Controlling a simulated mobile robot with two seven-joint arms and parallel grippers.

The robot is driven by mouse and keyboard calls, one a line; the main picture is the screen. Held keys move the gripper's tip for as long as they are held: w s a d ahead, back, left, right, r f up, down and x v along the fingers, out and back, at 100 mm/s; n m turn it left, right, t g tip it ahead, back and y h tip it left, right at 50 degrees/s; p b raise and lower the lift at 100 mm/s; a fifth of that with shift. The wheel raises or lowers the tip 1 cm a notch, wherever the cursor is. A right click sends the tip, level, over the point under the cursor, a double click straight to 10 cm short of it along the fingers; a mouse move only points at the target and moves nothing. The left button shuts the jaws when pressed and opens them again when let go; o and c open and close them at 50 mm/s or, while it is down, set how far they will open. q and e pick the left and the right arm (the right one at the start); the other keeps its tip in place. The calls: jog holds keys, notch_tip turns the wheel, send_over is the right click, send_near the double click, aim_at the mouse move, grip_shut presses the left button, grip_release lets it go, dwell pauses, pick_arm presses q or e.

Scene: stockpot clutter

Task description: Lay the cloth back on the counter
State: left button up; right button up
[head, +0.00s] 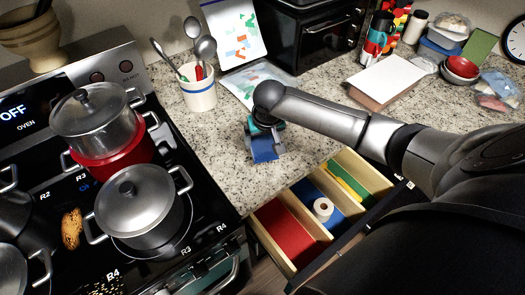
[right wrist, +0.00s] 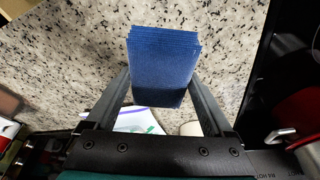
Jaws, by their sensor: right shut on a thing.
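The blue cloth (head: 264,152), a folded stack with several layers, is at the near part of the granite counter (head: 215,135). My right gripper (head: 263,140) is shut on it from above. In the right wrist view the cloth (right wrist: 162,52) sits between the two fingers of the right gripper (right wrist: 160,88), its layered edge pointing away from the palm. Speckled counter shows behind it. I cannot tell whether the cloth touches the counter or hangs just above it. My left gripper is not in view.
An open drawer (head: 262,243) with red, blue and green sections is below the counter edge; a white roll (head: 322,208) lies in it. A utensil crock (head: 199,95) and a white-topped block (head: 387,78) stand behind. A stove with pots (head: 142,205) is left.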

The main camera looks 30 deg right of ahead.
jog(key=shift+f, duration=0.35)
notch_tip(320, 180, down, 4)
jog(key=shift+f+b, duration=0.15)
jog(key=shift+b, duration=0.15)
jog(key=o, duration=0.9)
pick_arm(q)
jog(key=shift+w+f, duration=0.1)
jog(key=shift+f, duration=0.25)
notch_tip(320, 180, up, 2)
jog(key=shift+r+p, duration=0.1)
jog(key=shift+p, duration=0.95)
pick_arm(e)
jog(key=v, duration=1.2)
